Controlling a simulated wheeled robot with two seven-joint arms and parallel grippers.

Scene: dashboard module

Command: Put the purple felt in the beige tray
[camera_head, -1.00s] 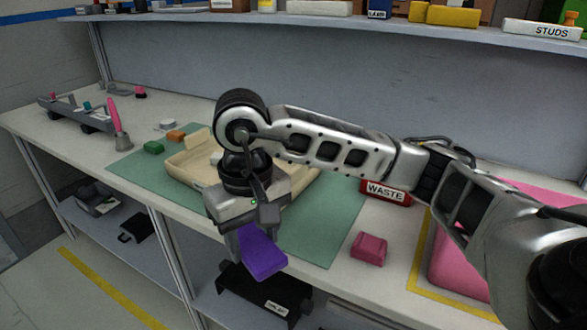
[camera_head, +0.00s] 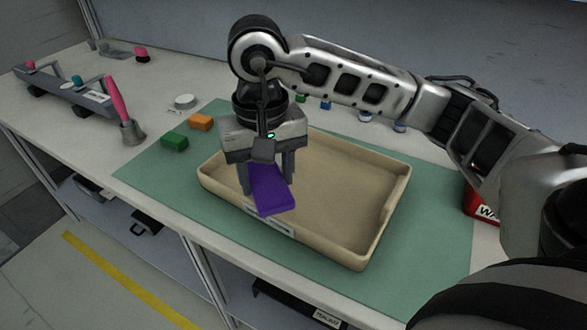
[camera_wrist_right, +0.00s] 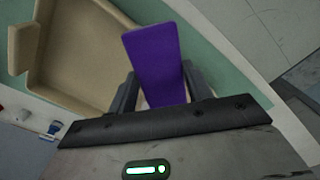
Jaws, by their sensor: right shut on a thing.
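The purple felt (camera_head: 270,190) is a flat purple block held in my right gripper (camera_head: 267,178). It also shows in the right wrist view (camera_wrist_right: 155,62), between the two dark fingers (camera_wrist_right: 158,95). The beige tray (camera_head: 385,205) lies on the green mat, and its bare floor and rim show in the right wrist view (camera_wrist_right: 72,55). In the head view the felt overlaps the tray's front left wall, near a white label. It appears to be held above the tray's near edge; its exact height I cannot tell. My left gripper is not in view.
A green block (camera_head: 174,141) and an orange block (camera_head: 201,122) sit left of the tray on the green mat (camera_head: 150,172). A pink-handled bell (camera_head: 125,118) and a grey rack (camera_head: 68,92) stand farther left.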

